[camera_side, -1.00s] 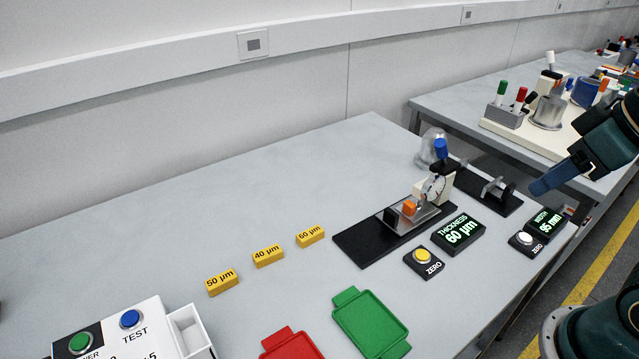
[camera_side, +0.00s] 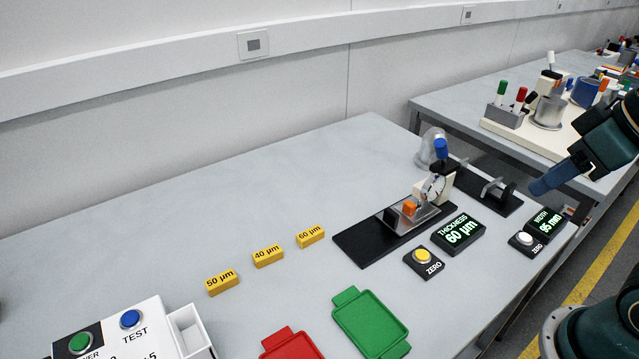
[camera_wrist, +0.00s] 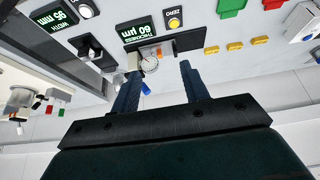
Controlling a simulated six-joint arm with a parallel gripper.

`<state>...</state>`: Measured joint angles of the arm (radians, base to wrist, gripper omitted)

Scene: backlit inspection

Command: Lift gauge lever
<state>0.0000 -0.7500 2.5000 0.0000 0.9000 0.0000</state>
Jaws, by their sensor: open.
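The thickness gauge (camera_side: 432,188) stands on its black base (camera_side: 362,243) toward the right of the table, with a round dial and a blue-tipped lever (camera_side: 441,149) on top. An orange piece (camera_side: 409,208) sits at the gauge's front. In the wrist view the blue lever tip (camera_wrist: 146,89) shows between the fingers, nearer the left one. My gripper (camera_wrist: 160,78) is open and empty, its two fingers apart. In the side view my gripper (camera_side: 540,186) hangs to the right of the gauge, clear of it. The thickness display (camera_side: 459,234) reads 60 µm.
A width gauge (camera_side: 495,188) and its display (camera_side: 547,221) stand to the right. Yellow blocks (camera_side: 268,256), a green tray (camera_side: 370,323) and a red tray (camera_side: 289,345) lie on the left and front. A clear glass-like object (camera_side: 427,146) stands behind the lever.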

